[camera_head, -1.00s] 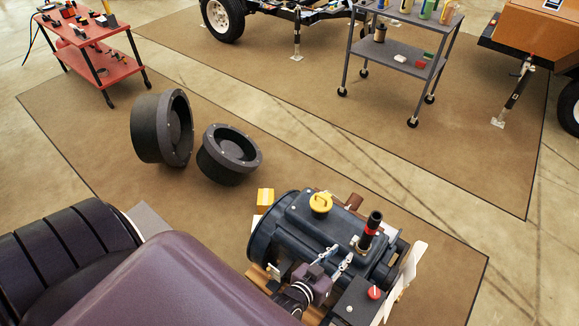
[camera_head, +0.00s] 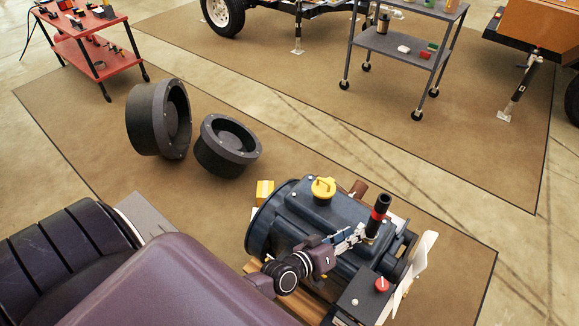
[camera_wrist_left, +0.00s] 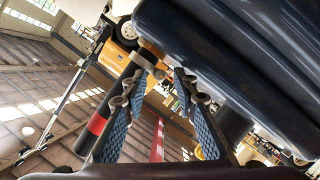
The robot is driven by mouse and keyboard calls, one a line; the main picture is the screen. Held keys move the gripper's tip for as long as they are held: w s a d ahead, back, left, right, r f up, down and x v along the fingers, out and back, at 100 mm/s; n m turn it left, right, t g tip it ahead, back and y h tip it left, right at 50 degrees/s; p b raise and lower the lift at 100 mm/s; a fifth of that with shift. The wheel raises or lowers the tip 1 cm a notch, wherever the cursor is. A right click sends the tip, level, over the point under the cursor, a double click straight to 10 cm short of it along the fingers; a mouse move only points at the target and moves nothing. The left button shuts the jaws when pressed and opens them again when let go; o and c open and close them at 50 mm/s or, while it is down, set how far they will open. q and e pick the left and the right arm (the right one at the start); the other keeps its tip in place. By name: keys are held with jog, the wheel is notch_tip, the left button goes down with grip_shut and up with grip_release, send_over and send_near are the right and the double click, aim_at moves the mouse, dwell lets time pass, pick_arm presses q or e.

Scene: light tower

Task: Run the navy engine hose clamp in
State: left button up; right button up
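The navy engine (camera_head: 300,220) has a yellow cap (camera_head: 323,188) on top. A black hose (camera_head: 384,202) with a red band (camera_head: 378,214) stands up at its right side. I cannot make out a separate clamp on it. My left gripper (camera_head: 358,236) is beside the hose's lower part, above the engine; contact cannot be told. In the left wrist view, the blue-padded fingers of my left gripper (camera_wrist_left: 160,88) are spread with nothing clearly between them. The hose with its red band (camera_wrist_left: 97,125) appears left of the fingers there. My right gripper is not in view.
A black box with a red knob (camera_head: 382,284) is at the engine's front right. Two dark round housings (camera_head: 158,120) lie on the brown mat (camera_head: 300,140). A red cart (camera_head: 85,58) and a grey cart (camera_head: 400,50) stand behind. The mat between is clear.

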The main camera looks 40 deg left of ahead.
pick_arm(q)
jog(key=shift+f+b, duration=0.4)
jog(key=shift+b, duration=0.15)
jog(key=v, duration=0.8)
jog(key=s+d+f+m+g+h, duration=0.1)
jog(key=s+d+f+m+g, duration=0.3)
jog(key=s+d+m+g, duration=0.1)
jog(key=s+a+f+g+y, duration=0.1)
jog(key=s+a+f, duration=0.1)
jog(key=f, duration=0.5)
jog(key=s+a+f+g+y, duration=0.1)
jog(key=s+a+f+g, duration=0.1)
jog(key=f, duration=0.5)
jog(key=s+a+f+m+g+y, duration=0.1)
jog(key=s+a+f, duration=0.2)
jog(key=s+f, duration=0.3)
jog(key=shift+a+f, duration=0.25)
jog(key=shift+f, duration=0.15)
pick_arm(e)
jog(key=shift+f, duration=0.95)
pick_arm(q)
jog(key=shift+s, duration=0.1)
